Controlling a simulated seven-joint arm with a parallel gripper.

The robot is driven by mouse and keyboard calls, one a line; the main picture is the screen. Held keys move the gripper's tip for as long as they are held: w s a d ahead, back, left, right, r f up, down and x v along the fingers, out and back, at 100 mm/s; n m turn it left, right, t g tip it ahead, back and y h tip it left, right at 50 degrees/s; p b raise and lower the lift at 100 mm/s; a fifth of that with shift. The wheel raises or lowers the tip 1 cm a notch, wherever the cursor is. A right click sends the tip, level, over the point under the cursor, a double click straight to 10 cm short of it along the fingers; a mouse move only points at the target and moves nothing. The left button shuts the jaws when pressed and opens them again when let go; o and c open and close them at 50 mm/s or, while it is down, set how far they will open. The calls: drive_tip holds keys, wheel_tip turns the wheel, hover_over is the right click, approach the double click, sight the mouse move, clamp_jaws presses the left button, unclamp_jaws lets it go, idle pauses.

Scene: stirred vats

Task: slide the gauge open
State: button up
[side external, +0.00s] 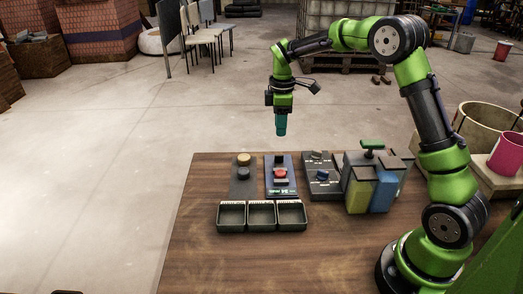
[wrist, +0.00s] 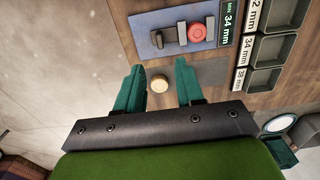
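A blue panel (side external: 281,178) with a red round piece (side external: 281,174) and dark blocks sits among the fixtures on the table. It also shows in the wrist view (wrist: 171,19), with the red piece (wrist: 198,32), a dark upright block (wrist: 157,39) and a "MIN 34 mm" label. No part is plainly marked as the gauge. My gripper (side external: 281,133) hangs above and behind the panels, apart from them. In the wrist view its teal fingers (wrist: 159,72) are spread with nothing held. A tan knob (wrist: 158,84) on the grey panel shows between them, lower down.
Left of the blue panel is a grey panel (side external: 242,187) with two knobs; right of it is another dark panel (side external: 323,188). Three trays (side external: 262,226) line the front. A block with yellow and blue sides (side external: 383,193) stands right. The table's left front (side external: 215,262) is clear.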

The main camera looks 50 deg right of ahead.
sight(279, 155)
wheel_tip(279, 155, down, 11)
drive_tip(key=shift+r, duration=0.2)
clamp_jaws()
idle(1.5)
